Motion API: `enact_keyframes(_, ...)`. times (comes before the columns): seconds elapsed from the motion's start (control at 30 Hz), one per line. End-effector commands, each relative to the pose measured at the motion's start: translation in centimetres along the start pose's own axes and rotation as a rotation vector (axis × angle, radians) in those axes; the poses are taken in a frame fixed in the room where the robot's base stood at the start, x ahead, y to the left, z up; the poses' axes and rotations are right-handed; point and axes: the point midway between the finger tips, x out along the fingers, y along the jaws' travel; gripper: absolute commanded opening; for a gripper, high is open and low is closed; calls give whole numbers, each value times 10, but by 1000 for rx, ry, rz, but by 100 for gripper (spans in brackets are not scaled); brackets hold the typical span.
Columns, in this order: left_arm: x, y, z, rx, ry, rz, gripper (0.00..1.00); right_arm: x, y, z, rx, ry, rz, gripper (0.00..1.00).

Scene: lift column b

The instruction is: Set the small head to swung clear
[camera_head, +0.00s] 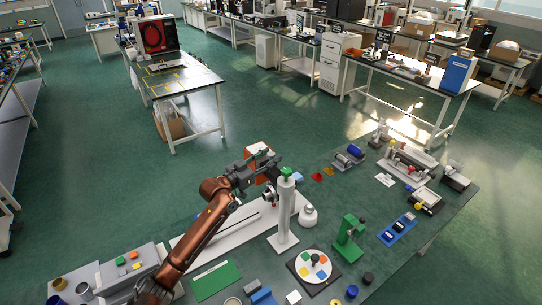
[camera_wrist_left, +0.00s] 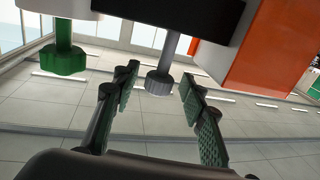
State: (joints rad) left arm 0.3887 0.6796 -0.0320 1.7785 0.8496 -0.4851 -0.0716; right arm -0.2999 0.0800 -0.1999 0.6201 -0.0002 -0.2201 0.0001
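A white column (camera_head: 285,215) with a green knob (camera_head: 287,172) on top stands on the table. Beside its top is a dark head with an orange part (camera_head: 258,150), partly hidden by my left gripper (camera_head: 270,168). In the left wrist view the black head body (camera_wrist_left: 200,18) carries a grey knob (camera_wrist_left: 159,82), with an orange panel (camera_wrist_left: 262,50) on the right. The green knob (camera_wrist_left: 63,57) is at the left. My left gripper's fingers are open on either side of the grey knob; contact is not visible. My right gripper is not in view.
A white bottle (camera_head: 308,216) and a green stand (camera_head: 349,237) are right of the column. A round dial with coloured patches (camera_head: 313,267) lies in front. A grey box with coloured buttons (camera_head: 128,268) is at left. Several small devices fill the right side of the table.

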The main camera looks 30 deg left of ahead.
Motion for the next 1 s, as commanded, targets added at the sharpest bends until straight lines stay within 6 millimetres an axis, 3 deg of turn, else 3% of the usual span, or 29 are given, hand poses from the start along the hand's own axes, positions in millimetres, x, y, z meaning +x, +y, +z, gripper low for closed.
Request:
enact_keyframes(0.4,9,0,0,0,-1,1,39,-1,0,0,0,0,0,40)
enact_keyframes(1.0,9,0,0,0,-1,0,0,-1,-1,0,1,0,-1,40)
